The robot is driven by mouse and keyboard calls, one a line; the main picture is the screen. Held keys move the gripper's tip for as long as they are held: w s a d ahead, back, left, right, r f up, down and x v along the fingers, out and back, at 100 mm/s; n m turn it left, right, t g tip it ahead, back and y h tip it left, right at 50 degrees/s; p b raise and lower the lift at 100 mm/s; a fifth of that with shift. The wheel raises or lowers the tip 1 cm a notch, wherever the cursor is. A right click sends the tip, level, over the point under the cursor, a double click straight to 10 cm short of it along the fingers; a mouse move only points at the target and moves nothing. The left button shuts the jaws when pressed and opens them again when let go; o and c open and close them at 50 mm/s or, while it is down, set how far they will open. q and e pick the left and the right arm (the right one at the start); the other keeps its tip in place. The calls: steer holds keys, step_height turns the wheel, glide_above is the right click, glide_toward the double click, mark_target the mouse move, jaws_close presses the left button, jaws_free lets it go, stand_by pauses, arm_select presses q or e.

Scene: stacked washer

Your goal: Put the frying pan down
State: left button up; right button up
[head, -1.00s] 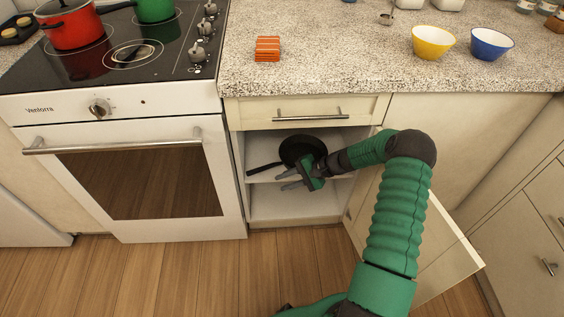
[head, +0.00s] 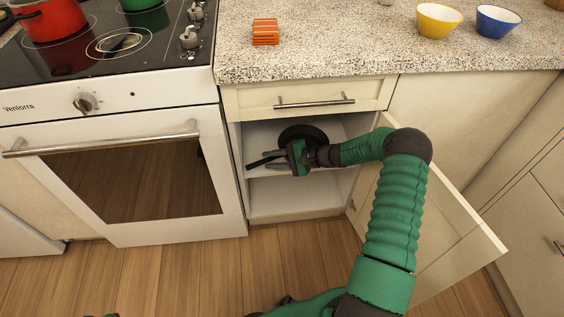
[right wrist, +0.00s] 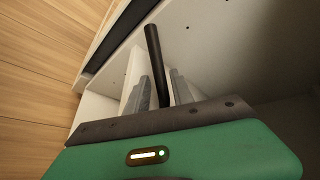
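The black frying pan (head: 303,132) lies on the upper shelf of the open lower cabinet, its round body partly hidden behind my right gripper. Its dark handle (head: 262,161) points left toward the cabinet's side. My right gripper (head: 274,160) is inside the cabinet in front of the pan, pointing left. Its grey fingers stand apart. In the right wrist view the handle (right wrist: 155,60) runs between the two fingers (right wrist: 161,85), with narrow gaps beside it. My left gripper is not in view.
The cabinet door (head: 445,220) stands open at the right, beside my right arm. A drawer (head: 310,97) is shut above the opening. The oven (head: 120,175) is at the left. The lower shelf (head: 290,197) is bare. Bowls (head: 437,20) and an orange stack (head: 265,32) sit on the counter.

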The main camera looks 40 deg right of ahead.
steer(key=shift+w+a+f, duration=0.3)
steer(key=shift+w+f, duration=0.1)
steer(key=shift+w, duration=0.15)
steer(key=shift+r, duration=0.1)
steer(key=shift+a, duration=0.1)
jaws_close()
stand_by(0.9)
